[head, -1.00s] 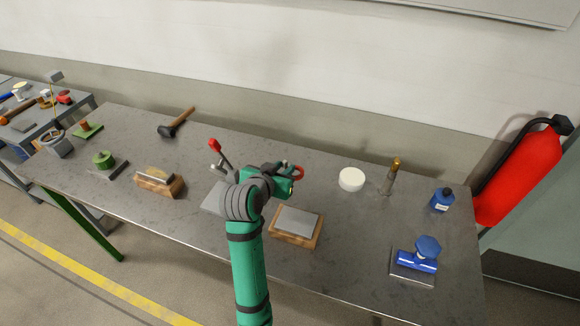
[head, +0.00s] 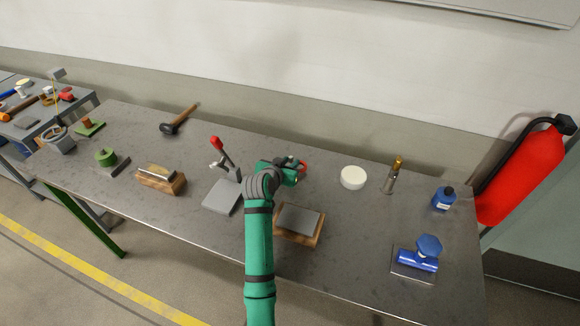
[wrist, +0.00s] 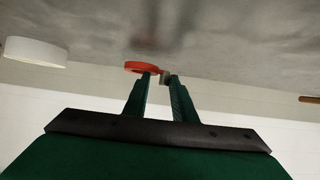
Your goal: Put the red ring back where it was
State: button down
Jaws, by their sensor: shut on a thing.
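The red ring (head: 303,167) shows at the tip of my gripper (head: 297,166) in the head view, above the back middle of the bench. In the wrist view the red ring (wrist: 141,67) sits at the fingertips of my gripper (wrist: 158,77), which is shut on it. A small grey piece shows beside the ring between the fingers; I cannot tell what it is. The far side of the ring is partly hidden by my arm and fingers in the head view.
A white round disc (head: 353,177) lies right of the ring. A brass-topped rod (head: 394,174) stands farther right. A red-handled clamp (head: 222,165) stands left of my arm, and a grey plate on a wooden block (head: 299,222) lies in front. Bench surface (head: 345,215) between is clear.

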jog(key=shift+f, duration=0.75)
jog(key=c, duration=1.4)
grip_release()
jog(key=shift+c, duration=0.2)
jog(key=v, duration=1.2)
jog(key=shift+s, duration=0.1)
jog(key=shift+a, duration=0.1)
